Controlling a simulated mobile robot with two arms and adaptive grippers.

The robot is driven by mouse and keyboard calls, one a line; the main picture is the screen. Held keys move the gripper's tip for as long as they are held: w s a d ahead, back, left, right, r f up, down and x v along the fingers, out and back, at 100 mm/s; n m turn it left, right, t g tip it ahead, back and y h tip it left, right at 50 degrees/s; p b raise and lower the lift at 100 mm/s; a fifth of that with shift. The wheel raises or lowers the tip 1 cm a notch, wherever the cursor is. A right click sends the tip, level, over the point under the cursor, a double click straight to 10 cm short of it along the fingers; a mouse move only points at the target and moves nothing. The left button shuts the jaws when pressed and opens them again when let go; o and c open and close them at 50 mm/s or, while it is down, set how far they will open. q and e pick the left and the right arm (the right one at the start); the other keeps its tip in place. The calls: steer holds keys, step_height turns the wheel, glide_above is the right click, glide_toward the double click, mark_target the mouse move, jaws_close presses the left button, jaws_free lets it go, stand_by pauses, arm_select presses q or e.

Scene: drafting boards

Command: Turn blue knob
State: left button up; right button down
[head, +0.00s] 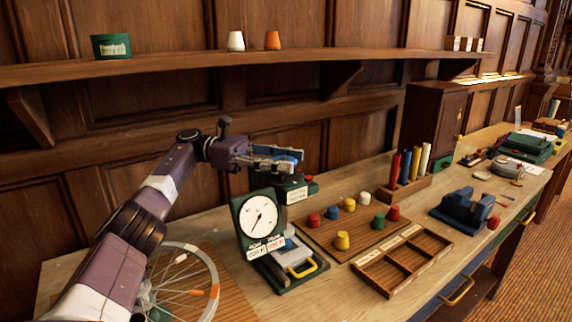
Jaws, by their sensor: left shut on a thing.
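The blue knob (287,158) shows between the fingers of my left gripper (280,158), above the dark green device behind the dial. The fingers are shut on it and hide part of it. The white round dial (259,217) with a black needle stands in a dark green housing just below and to the left of the gripper. A red button (309,178) sits on the device to the right of the knob. My right gripper is not in view.
A wooden board (312,228) with several coloured pegs lies right of the dial. An empty compartment tray (402,262) is in front of it. A spoked wheel (205,275) lies at the left, by my arm. A shelf (170,66) runs along the wall above.

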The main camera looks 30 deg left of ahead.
mark_target(286, 159)
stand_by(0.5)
arm_select(q)
steer(key=o, duration=1.2)
step_height(286, 159, up, 10)
